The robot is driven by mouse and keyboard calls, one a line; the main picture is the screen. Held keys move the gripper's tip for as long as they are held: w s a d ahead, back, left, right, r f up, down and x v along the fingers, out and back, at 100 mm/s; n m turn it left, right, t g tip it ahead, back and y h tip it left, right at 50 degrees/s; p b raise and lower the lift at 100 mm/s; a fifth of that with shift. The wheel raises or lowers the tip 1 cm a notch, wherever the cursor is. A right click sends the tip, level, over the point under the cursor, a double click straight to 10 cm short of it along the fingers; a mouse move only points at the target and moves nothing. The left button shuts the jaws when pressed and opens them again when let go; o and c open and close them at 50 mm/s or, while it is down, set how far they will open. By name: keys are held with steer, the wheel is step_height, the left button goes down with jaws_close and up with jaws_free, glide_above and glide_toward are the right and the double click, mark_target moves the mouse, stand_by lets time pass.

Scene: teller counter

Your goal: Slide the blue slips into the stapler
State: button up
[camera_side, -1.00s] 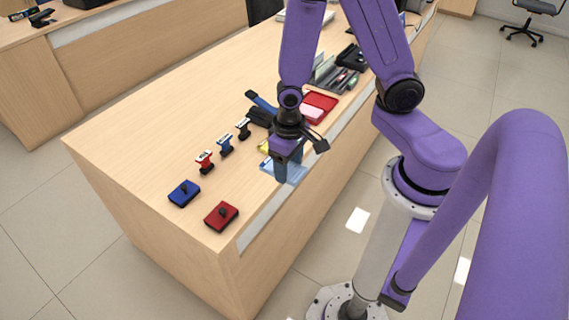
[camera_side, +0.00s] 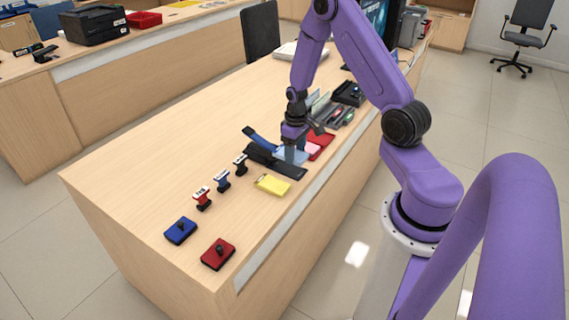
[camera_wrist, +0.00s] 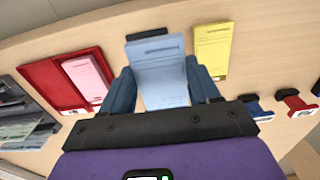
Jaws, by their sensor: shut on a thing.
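My gripper (camera_side: 290,152) is shut on the blue slips (camera_wrist: 160,75), with one finger at each side edge in the wrist view. In the side view the blue slips (camera_side: 303,157) are over the black base of the stapler (camera_side: 262,158), whose blue arm (camera_side: 256,137) is tilted up at its far left end. In the wrist view the slips cover most of the stapler, and only a dark end (camera_wrist: 147,36) shows beyond them. I cannot tell whether the slips touch the base.
Yellow slips (camera_side: 272,184) lie on the near side of the stapler. A red tray (camera_side: 322,151) with pink slips (camera_wrist: 86,78) is on the other side. Several stamps, a blue ink pad (camera_side: 180,231) and a red ink pad (camera_side: 218,254) stand at the near end. The counter's left side is clear.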

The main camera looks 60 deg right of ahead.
mark_target(288, 169)
steer(key=shift+s+d+f, duration=0.1)
steer(key=shift+d+f, duration=0.05)
steer(key=shift+d, duration=0.35)
steer(key=shift+d+f, duration=0.15)
steer(key=shift+d, duration=0.3)
steer(key=shift+f, duration=3.25)
steer(key=shift+w, duration=1.05)
steer(key=shift+w, duration=0.95)
steer(key=o, duration=1.2)
steer(key=shift+r, duration=0.15)
steer(key=shift+r, duration=3.4)
